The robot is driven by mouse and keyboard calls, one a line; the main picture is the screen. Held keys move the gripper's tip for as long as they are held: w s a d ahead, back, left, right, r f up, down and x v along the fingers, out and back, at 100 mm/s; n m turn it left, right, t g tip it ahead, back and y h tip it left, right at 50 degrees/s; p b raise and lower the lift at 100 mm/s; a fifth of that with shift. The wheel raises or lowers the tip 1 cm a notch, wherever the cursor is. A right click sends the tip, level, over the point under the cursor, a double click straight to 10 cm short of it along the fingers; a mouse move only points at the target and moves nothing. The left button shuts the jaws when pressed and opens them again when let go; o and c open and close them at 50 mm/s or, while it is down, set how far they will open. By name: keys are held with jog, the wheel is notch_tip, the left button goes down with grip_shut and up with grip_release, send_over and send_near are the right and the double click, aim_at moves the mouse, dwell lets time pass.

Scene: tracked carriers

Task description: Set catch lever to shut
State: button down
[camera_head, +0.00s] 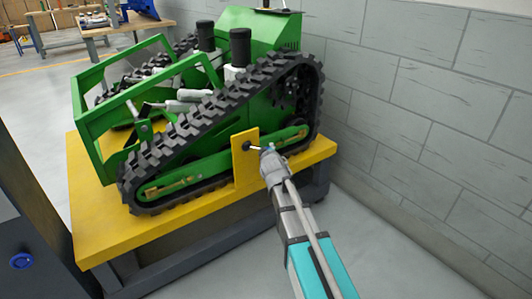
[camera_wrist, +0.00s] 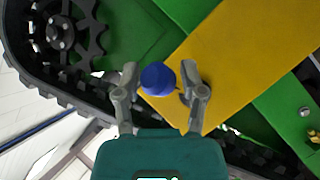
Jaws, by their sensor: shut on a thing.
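The catch lever shows in the wrist view as a blue rounded knob (camera_wrist: 157,78) in front of a yellow plate. My gripper (camera_wrist: 160,84) has one finger on each side of the knob and is shut on it. In the head view my gripper (camera_head: 267,150) reaches up to the yellow plate (camera_head: 245,168) on the side of the green tracked carrier (camera_head: 210,152). A small dark part of the lever (camera_head: 249,146) shows there, at the plate's upper middle. The gripper hides most of the lever, and its set position cannot be told.
The carrier stands on a yellow-topped bench (camera_head: 95,225). A grey block wall (camera_head: 430,125) rises close on the right. Black track (camera_wrist: 75,100) runs close beside my fingers. A dark cabinet with a blue knob (camera_head: 22,261) stands at the left edge. Grey floor lies in front of the bench.

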jog(key=shift+d, duration=0.25)
dwell(0.3)
jog(key=shift+c, duration=2)
grip_release()
jog(key=shift+a, duration=0.1)
